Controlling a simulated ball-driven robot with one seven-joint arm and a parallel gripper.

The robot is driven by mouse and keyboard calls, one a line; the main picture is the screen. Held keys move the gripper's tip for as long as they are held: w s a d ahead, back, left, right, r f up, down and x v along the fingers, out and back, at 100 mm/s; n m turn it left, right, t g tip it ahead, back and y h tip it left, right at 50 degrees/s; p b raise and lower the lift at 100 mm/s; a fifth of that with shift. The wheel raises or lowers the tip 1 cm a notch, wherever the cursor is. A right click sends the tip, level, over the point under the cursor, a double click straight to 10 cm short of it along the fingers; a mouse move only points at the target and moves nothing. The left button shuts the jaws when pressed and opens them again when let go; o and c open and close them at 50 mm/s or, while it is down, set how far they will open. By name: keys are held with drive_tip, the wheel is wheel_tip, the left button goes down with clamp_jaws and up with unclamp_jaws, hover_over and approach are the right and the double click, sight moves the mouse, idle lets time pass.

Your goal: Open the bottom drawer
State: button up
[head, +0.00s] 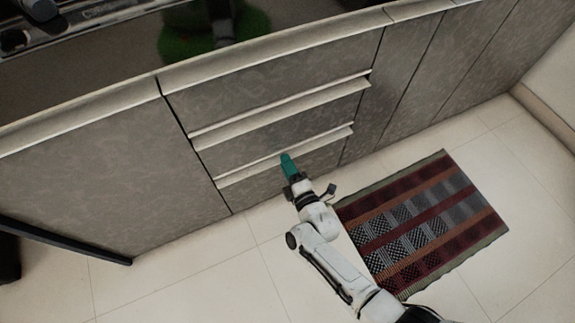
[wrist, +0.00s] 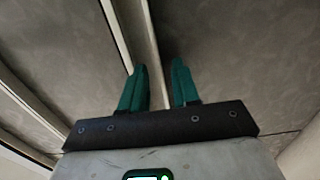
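The bottom drawer (head: 321,159) is the lowest front in the grey cabinet's drawer stack and looks shut. A pale ledge handle (head: 330,138) runs along its top edge; it also shows in the wrist view as a light strip (wrist: 146,38). My gripper (head: 286,156) has green fingers and is at this handle, near the middle of the drawer's width. In the wrist view my gripper (wrist: 159,64) has its fingers apart, with the strip passing through the gap between them. Whether a finger touches the handle cannot be told.
A middle drawer with its own pale ledge handle (head: 300,101) is just above. A striped rug (head: 420,225) lies on the tiled floor at right. A dark bar (head: 65,245) juts out at left. Tiled floor (head: 190,285) left of my arm is clear.

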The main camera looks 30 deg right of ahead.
clamp_jaws()
idle(1.3)
